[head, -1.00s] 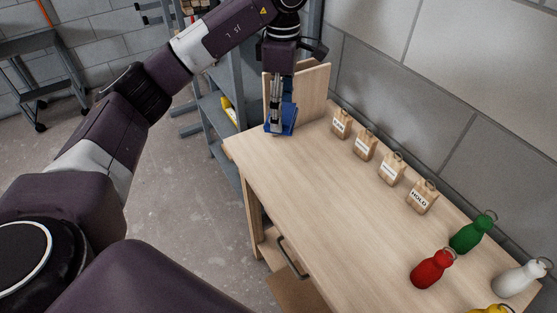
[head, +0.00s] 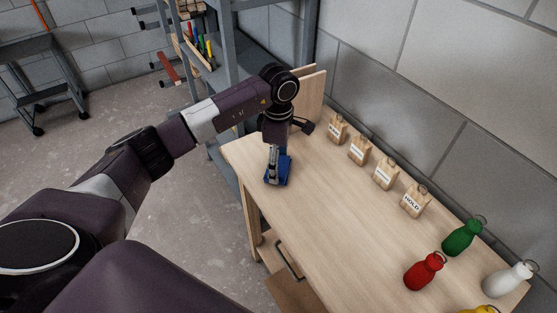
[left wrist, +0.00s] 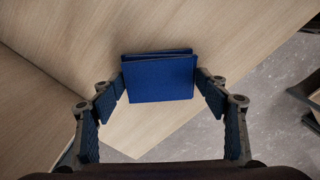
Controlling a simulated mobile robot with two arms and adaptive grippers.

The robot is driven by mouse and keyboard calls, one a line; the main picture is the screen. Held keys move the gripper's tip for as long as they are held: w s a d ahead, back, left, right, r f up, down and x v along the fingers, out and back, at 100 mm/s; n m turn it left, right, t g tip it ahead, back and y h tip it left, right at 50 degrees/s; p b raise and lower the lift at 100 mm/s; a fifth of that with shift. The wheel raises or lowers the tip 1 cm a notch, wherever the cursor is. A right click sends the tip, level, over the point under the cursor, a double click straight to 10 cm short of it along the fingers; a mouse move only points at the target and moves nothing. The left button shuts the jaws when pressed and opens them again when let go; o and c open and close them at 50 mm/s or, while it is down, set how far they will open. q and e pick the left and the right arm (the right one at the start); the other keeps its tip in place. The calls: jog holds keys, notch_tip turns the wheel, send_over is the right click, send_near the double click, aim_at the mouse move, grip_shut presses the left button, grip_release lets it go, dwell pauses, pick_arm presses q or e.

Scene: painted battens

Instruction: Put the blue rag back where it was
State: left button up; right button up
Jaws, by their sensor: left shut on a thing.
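The blue rag (head: 284,175) is a folded dark blue cloth at the far left end of the wooden table (head: 330,215). My left gripper (head: 274,178) points down and is shut on it. In the left wrist view the rag (left wrist: 160,78) spans the gap between the two fingertips, and the tabletop and its corner show beyond it. I cannot tell whether the rag touches the tabletop. My right gripper is in neither view.
An upright wooden board (head: 312,90) stands at the table's far end. Wooden tags, one reading HOLD (head: 414,202), line the wall side. The middle is clear.

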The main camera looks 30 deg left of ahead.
pick_arm(q)
jog(key=shift+f, duration=0.1)
jog(key=o, duration=0.7)
jog(key=shift+c, duration=0.2)
jog(key=o, duration=0.5)
jog(key=shift+r, duration=0.4)
notch_tip(320, 180, up, 12)
jog(key=b, duration=0.3)
jog(key=shift+f, duration=0.25)
jog(key=shift+f, duration=0.1)
